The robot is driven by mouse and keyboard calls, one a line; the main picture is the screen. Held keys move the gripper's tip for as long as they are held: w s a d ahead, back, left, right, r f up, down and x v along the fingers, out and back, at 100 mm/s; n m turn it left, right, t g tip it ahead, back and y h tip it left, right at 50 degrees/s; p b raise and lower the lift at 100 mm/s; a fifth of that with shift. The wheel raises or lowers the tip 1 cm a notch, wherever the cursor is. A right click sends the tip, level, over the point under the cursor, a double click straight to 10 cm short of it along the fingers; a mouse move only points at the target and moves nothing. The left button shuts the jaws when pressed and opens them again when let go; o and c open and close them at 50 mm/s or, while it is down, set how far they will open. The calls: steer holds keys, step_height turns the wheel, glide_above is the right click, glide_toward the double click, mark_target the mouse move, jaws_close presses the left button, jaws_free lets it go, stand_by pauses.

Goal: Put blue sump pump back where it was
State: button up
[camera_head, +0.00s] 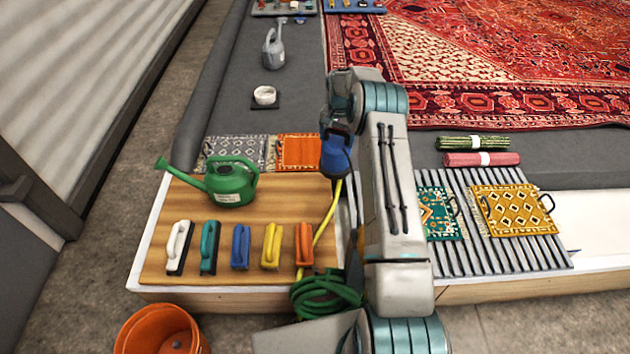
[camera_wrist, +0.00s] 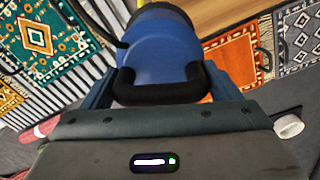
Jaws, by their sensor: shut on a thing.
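The blue sump pump (camera_head: 336,157) hangs from my gripper (camera_head: 341,125) above the right end of the wooden board, with a yellow cord or hose trailing down from it. In the wrist view the blue pump (camera_wrist: 160,50) fills the top middle. Its black handle (camera_wrist: 160,90) lies between the two fingers of my gripper (camera_wrist: 168,95), which is shut on it. In the head view my arm hides part of the gap between the wooden board and the slatted rack, so I cannot tell what lies behind it.
A green watering can (camera_head: 231,183) and several coloured brushes (camera_head: 241,246) stand on the wooden board (camera_head: 168,262). Small rugs (camera_head: 520,210) lie on the slatted rack (camera_head: 478,258) at right. A green hose coil (camera_head: 326,297) hangs at the front edge. An orange bucket (camera_head: 160,332) stands below.

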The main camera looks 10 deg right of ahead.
steer(key=s+a+f+b, duration=0.1)
steer(key=s+a+f, duration=0.2)
steer(key=a+f, duration=0.7)
steer(key=shift+a+f, duration=0.2)
steer(key=shift+a, duration=0.25)
steer(key=shift+s+f, duration=0.1)
steer(key=shift+f, duration=0.05)
steer(key=o, duration=1.9)
steer(key=shift+s+f, duration=0.1)
steer(key=shift+o, duration=0.2)
